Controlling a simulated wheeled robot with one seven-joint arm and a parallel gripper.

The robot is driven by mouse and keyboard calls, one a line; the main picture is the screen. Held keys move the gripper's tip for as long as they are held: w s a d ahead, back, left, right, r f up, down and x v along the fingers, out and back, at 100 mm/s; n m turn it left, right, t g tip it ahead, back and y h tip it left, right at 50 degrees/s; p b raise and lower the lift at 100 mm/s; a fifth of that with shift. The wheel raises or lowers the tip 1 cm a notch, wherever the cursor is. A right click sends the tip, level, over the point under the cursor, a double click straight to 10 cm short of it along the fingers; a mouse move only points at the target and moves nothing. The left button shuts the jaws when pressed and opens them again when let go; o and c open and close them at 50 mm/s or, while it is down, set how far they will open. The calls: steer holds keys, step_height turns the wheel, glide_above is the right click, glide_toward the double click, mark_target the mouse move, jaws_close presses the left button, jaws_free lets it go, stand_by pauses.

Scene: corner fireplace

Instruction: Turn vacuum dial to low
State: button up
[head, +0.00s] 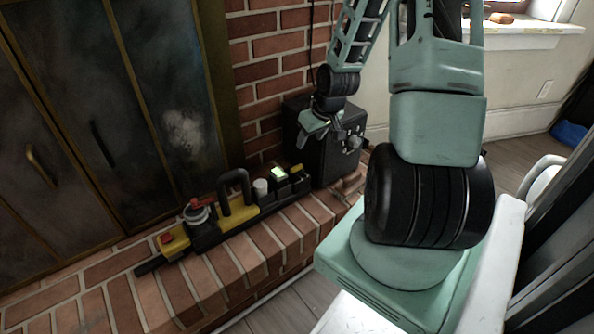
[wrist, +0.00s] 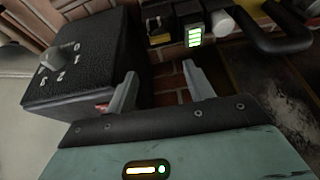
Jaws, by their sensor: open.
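A black box (head: 318,158) stands on the brick hearth against the wall. In the wrist view the box (wrist: 108,50) is at the left, and a grey dial (wrist: 52,58) sits on its marked face, with white digits around it that include 0, 1 and 2. In the head view that face is at the box's right, partly behind my gripper. My gripper (head: 328,130) is over the front of the box. In the wrist view my gripper (wrist: 160,78) has its two fingers apart with nothing between them. The fingers are to the right of the dial and apart from it.
A long yellow and black device (head: 237,212) with a black handle, a red-topped part and a lit green display (head: 279,172) lies along the brick hearth (head: 215,277), left of the box. A dark panelled fireplace front (head: 110,110) stands behind it. Wooden floor lies in front.

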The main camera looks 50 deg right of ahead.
mark_target(297, 167)
steer(key=b+x, duration=0.7)
steer(key=x, duration=0.8)
steer(key=shift+f, duration=0.1)
steer(key=c, duration=0.7)
